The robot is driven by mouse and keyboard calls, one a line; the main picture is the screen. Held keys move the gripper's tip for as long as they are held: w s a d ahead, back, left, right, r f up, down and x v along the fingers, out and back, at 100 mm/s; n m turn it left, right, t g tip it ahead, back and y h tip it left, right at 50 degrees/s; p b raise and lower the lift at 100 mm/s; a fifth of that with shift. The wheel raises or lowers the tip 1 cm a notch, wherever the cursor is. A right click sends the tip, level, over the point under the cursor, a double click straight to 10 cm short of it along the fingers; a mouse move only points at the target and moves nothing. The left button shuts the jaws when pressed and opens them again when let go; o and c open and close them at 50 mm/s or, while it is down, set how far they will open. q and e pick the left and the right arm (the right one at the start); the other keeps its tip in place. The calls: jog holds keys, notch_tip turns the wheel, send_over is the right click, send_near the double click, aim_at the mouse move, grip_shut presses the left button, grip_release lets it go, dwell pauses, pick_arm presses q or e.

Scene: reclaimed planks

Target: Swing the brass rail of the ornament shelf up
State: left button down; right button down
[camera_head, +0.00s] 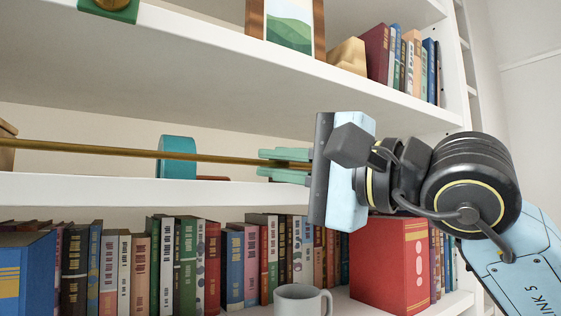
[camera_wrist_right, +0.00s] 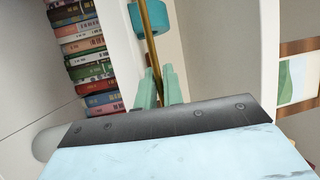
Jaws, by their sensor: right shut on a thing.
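The brass rail (camera_head: 100,148) runs across the front of the middle shelf (camera_head: 90,189), a little above the board. In the head view my right gripper (camera_head: 284,164) reaches in from the right with its green fingers shut on the rail near its right part. In the right wrist view the rail (camera_wrist_right: 151,45) runs away from between the two fingers (camera_wrist_right: 160,88). The rail's right end is hidden by the gripper. My left gripper is not in view.
A teal object (camera_head: 177,158) stands on the middle shelf behind the rail. Below are a row of books (camera_head: 190,260), a grey mug (camera_head: 302,298) and a red box (camera_head: 390,265). The upper shelf (camera_head: 230,60) holds a picture frame (camera_head: 289,25) and more books (camera_head: 376,55).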

jog(key=shift+r, duration=0.25)
jog(key=shift+w+a+m+g+h+p, duration=0.1)
jog(key=shift+w+m+g+h+p, duration=0.2)
jog(key=shift+h+p, duration=0.25)
jog(key=shift+w+a+m+g+h+p, duration=0.1)
jog(key=shift+m+g+h+p, duration=0.1)
jog(key=shift+g+h+p, duration=0.3)
jog(key=shift+t, duration=0.3)
jog(key=c, duration=1.8)
grip_release()
jog(key=shift+s+d, duration=0.3)
jog(key=shift+d, duration=0.1)
jog(key=b+v, duration=0.3)
jog(key=v, duration=0.9)
jog(key=shift+s+d+r, duration=0.1)
jog(key=shift+d+r, duration=0.1)
